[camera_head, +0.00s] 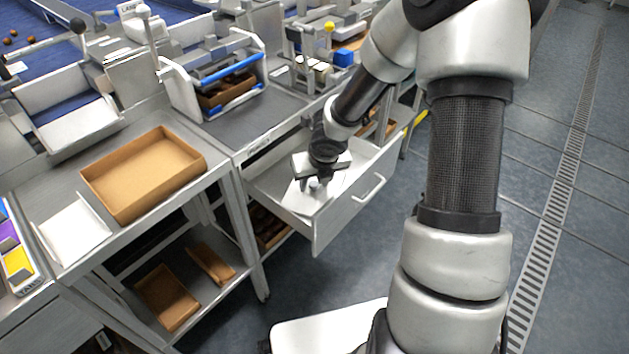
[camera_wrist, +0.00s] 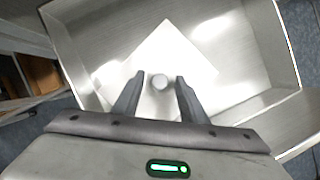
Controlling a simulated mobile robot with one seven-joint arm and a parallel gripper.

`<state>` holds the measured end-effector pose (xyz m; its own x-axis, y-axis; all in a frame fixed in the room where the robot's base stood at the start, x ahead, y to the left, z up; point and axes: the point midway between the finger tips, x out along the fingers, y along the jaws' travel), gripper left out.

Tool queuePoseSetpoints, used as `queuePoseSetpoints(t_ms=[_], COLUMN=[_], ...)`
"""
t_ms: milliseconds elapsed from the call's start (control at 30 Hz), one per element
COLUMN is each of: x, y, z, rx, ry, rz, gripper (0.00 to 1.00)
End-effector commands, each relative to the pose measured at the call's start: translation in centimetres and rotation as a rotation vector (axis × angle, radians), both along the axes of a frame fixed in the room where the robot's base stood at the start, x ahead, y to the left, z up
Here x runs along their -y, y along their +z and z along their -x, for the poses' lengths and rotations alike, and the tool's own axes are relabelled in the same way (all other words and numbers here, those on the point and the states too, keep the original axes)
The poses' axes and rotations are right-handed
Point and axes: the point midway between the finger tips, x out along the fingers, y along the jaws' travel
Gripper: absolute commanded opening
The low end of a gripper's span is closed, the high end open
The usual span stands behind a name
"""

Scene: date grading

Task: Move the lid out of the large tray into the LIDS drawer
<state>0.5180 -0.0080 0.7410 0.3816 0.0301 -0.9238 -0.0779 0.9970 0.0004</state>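The lid (camera_wrist: 180,50) is a white square plate with a round grey knob (camera_wrist: 160,82). It lies inside the open, pale grey drawer (camera_head: 327,222), turned at an angle to the drawer walls. It also shows in the head view (camera_head: 304,199), partly hidden by my gripper. My gripper (camera_wrist: 158,85) points down into the drawer. Its two fingers are apart on either side of the knob, with a visible gap on each side. The large tray (camera_head: 129,215), brown and open-topped, stands empty on the bench to the left.
The drawer front with its handle (camera_head: 369,190) stands out over the floor. A white angled plate (camera_head: 73,231) lies on the bench left of the tray. Brown boxes (camera_head: 168,297) sit on the lower shelf. A rack with a blue bar (camera_head: 231,71) stands behind the drawer.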

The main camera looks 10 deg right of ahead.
Motion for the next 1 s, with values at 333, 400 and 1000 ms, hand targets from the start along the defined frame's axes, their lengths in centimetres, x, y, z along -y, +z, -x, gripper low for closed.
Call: queuePoseSetpoints(t_ms=[333,400,1000], x=[0.1,0.2,0.4], y=[3.5,5.0,11.4], z=[0.9,1.6,4.6], rx=[0.002,0.001,0.000], ry=[0.000,-0.002,-0.001], rz=[0.001,0.001,0.000], gripper=[0.39,0.39,0.39])
